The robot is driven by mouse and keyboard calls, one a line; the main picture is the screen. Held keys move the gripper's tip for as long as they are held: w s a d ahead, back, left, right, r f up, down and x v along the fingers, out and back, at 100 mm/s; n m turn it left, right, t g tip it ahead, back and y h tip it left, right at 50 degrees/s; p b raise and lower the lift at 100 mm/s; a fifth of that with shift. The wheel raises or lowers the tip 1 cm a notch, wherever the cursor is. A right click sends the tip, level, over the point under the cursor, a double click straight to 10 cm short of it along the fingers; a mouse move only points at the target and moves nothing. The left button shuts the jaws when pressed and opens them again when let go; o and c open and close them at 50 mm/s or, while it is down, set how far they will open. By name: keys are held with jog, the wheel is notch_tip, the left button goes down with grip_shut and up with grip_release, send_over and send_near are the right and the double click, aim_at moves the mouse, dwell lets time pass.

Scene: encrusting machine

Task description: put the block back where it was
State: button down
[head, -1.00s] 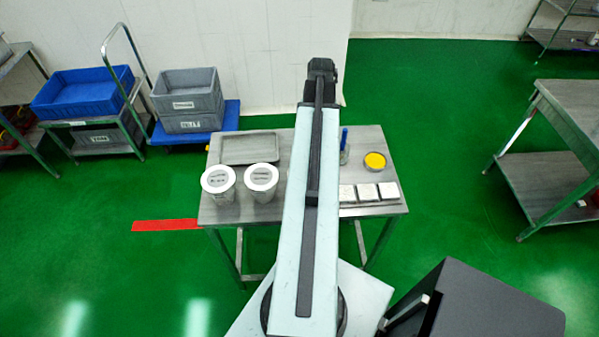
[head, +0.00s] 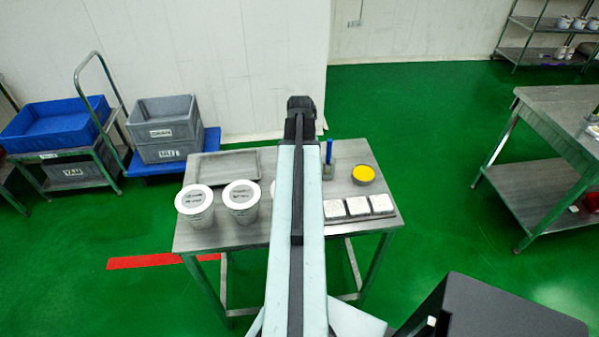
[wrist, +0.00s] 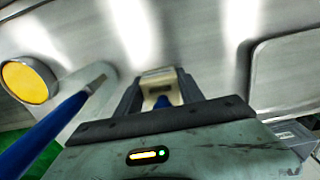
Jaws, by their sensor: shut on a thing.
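My gripper (wrist: 162,92) shows in the wrist view, its two dark jaws shut on a small cream-coloured block (wrist: 160,90) with a blue patch beside it. The jaws are over the grey metal table (wrist: 200,40); I cannot tell whether the block touches it. In the head view my arm hides the gripper's jaws and the held block. Three white square blocks (head: 357,206) sit in a row near the front right of the table (head: 235,237).
A side table (head: 560,98) stands right.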

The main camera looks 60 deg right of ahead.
jog(key=c, duration=1.1)
grip_release()
jog(key=shift+f, duration=0.1)
jog(key=shift+c, duration=0.2)
jog(key=o, duration=0.4)
notch_tip(320, 180, up, 13)
jog(key=p, duration=1.2)
jog(key=shift+f, duration=0.2)
jog(key=shift+f, duration=0.1)
